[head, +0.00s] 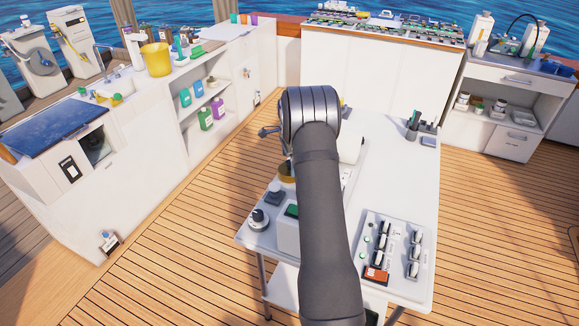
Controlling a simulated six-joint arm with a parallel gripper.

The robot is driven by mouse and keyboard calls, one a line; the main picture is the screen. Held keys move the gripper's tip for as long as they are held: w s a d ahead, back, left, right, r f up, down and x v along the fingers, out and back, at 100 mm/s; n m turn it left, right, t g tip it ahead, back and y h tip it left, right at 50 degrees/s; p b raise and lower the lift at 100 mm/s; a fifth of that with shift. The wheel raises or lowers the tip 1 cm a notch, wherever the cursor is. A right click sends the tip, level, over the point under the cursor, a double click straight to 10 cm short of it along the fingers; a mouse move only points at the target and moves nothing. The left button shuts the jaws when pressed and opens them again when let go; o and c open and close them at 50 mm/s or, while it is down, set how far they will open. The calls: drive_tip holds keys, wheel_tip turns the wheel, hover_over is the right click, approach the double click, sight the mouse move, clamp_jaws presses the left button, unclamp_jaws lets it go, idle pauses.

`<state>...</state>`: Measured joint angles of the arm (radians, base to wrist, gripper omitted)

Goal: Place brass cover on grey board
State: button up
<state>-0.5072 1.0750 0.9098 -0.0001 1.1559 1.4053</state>
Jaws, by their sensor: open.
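A brass-coloured rounded piece (286,173), which looks like the brass cover, shows just left of my arm on the white table. My arm hides its right side. A strip of a pale grey board (348,182) shows right of my arm; most of it is hidden, and I cannot tell whether the brass piece touches it. My gripper (269,131) is mostly hidden behind my wrist. Only a small dark part of it sticks out to the left, above and left of the brass piece. It is open, and I see nothing held in it.
On the white table (400,180), a switch panel (393,245) stands front right, a round black knob (259,218) front left, and a dark tool holder (415,130) back right. A white counter (70,190) is at left. The table's right middle is clear.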

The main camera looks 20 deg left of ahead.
wheel_tip(320, 180, up, 9)
drive_tip(key=shift+f, duration=0.2)
drive_tip(key=shift+f, duration=0.1)
drive_tip(key=shift+f, duration=4.25)
